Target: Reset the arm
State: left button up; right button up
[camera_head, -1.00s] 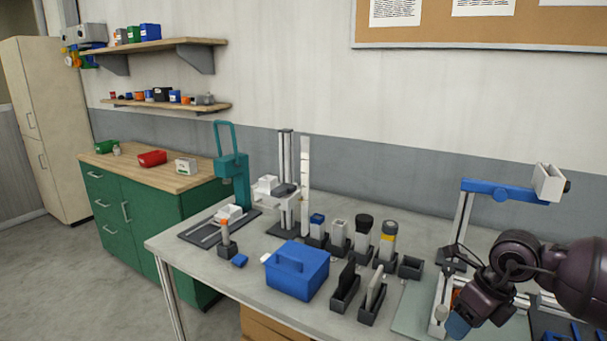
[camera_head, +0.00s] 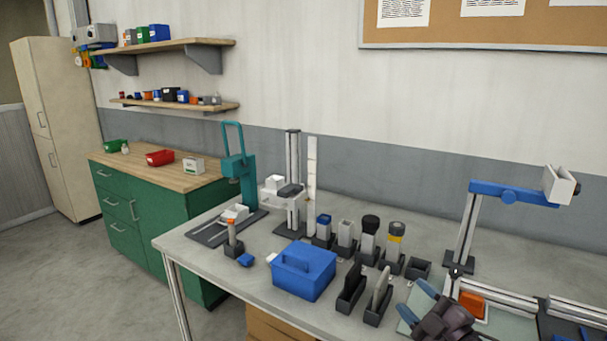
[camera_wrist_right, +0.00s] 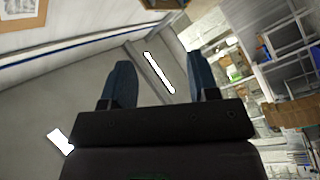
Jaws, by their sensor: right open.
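My right gripper (camera_head: 430,302) is at the bottom right of the head view, low over the front of the grey workbench (camera_head: 205,262). Its two blue fingers are spread and nothing shows between them. In the right wrist view the same gripper (camera_wrist_right: 162,85) has its fingers wide apart and empty. That view looks towards the wall, ceiling and shelving, tilted. Most of my right arm is out of the head view. My left gripper is not in view.
A blue box (camera_head: 304,272) and two dark slotted holders (camera_head: 377,303) stand left of my right gripper. An orange block (camera_head: 471,304) lies just to its right. A blue-armed stand (camera_head: 467,230) rises behind it. Several bottles in holders line the bench.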

jog(key=s+d+f+m+g+h, duration=0.3)
jog(key=s+f+m, duration=0.4)
jog(key=s+f, duration=0.5)
jog(key=s+d+f+m+g+h, duration=0.2)
jog(key=s+f+m+h, duration=0.3)
jog(key=s+f, duration=0.7)
jog(key=d+f+m, duration=0.1)
jog(key=m, duration=0.1)
jog(key=shift+f+m+g, duration=0.4)
dwell(1.3)
